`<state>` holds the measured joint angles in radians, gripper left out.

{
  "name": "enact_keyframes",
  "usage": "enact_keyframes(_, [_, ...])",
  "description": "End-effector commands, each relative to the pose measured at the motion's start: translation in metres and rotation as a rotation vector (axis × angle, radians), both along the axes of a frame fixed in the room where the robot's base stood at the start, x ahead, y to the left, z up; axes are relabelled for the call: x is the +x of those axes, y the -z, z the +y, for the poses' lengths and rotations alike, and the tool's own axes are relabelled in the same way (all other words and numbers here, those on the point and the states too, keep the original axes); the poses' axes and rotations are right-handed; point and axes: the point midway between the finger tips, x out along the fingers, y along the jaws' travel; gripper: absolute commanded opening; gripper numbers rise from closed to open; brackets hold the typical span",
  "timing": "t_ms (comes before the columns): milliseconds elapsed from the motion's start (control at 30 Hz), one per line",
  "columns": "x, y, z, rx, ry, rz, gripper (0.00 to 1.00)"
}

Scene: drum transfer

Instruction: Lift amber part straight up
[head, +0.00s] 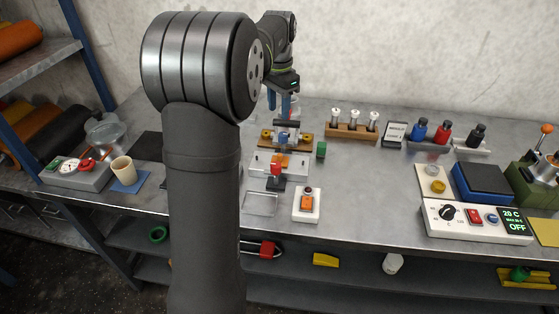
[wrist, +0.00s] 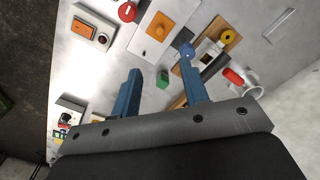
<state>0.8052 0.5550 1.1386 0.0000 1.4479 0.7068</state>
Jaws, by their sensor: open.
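My gripper (head: 280,104) is open, its blue fingers pointing down above the wooden fixture at the middle of the bench. In the wrist view my gripper (wrist: 161,60) shows its two fingers wide apart, with nothing held between them. An orange square part (wrist: 159,27) lies on a white plate ahead of the fingertips; in the head view this orange part (head: 283,160) is partly hidden by things around it. A separate amber round part (head: 438,186) sits on a cream pad at the right. I cannot tell which of these is the amber part.
A green block (head: 321,149) stands beside the fixture (head: 303,142). A wooden rack (head: 352,132) with several metal pieces stands behind to the right. A red-topped post (head: 275,172) and a white switch box (head: 306,203) stand in front. Bare bench lies right of the switch box.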

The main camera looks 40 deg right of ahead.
Motion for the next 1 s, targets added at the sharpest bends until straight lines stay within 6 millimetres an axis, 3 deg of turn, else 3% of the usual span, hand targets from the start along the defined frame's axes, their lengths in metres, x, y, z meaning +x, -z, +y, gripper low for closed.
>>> enact_keyframes(100, [0.0,-0.001,0.0,0.0,0.135,0.0,0.41])
enact_keyframes(267, [0.0,0.003,0.001,0.001,0.214,0.001,0.41])
enact_keyframes(800, [0.0,0.107,0.0,0.002,0.217,0.002,0.41])
enact_keyframes(1000, [0.0,0.121,0.0,0.001,0.216,0.001,0.41])
